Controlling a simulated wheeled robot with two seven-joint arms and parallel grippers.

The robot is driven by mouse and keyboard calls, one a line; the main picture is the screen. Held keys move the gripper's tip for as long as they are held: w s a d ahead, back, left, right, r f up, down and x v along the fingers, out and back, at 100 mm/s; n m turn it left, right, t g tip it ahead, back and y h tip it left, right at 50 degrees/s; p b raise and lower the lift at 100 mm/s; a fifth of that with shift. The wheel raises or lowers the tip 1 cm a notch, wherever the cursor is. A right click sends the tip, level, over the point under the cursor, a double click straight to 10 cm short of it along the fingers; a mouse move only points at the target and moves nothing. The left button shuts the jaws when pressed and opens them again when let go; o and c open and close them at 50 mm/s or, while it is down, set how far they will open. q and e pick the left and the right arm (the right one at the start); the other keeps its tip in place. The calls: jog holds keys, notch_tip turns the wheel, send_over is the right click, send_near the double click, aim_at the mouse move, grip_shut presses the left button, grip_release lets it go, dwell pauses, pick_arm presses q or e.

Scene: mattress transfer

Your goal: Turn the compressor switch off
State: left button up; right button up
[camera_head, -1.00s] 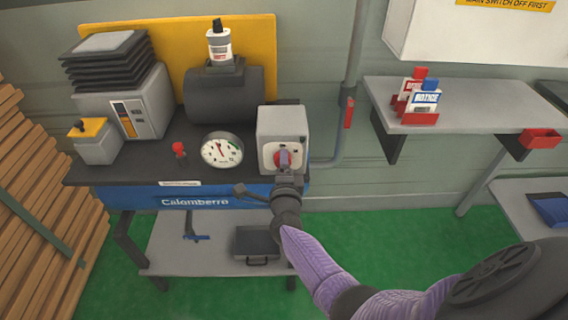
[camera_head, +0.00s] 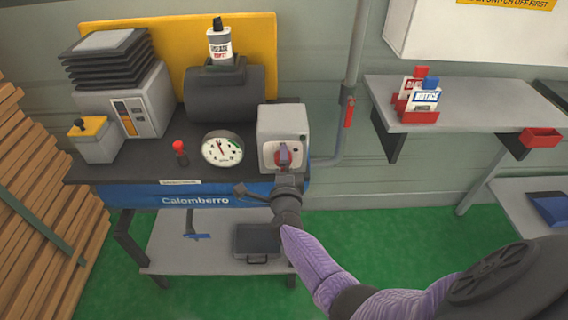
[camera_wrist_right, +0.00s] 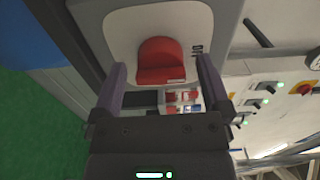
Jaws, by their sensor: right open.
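The switch is a red rotary knob (camera_head: 277,159) on the pale front plate of a grey box (camera_head: 282,122), at the right end of the compressor bench. My right gripper (camera_head: 284,153) is in front of this box and partly covers the knob. In the right wrist view the red knob (camera_wrist_right: 160,58) lies between the two purple-grey fingers of my right gripper (camera_wrist_right: 162,75). The fingers are spread, with a visible gap on each side of the knob. A small dark marking is beside the knob on the plate. My left gripper is not in view.
The bench (camera_head: 115,168) carries a round gauge (camera_head: 222,149), a dark tank (camera_head: 222,94) and a small red-topped part (camera_head: 179,148). A red-handled valve (camera_head: 349,111) is on the wall pipe. A shelf (camera_head: 470,103) is at right, wooden planks (camera_head: 45,185) at left.

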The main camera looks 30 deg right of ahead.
jog(key=p+v, duration=0.2)
jog(key=v, duration=0.7)
jog(key=shift+s, duration=0.35)
jog(key=shift+a, duration=0.15)
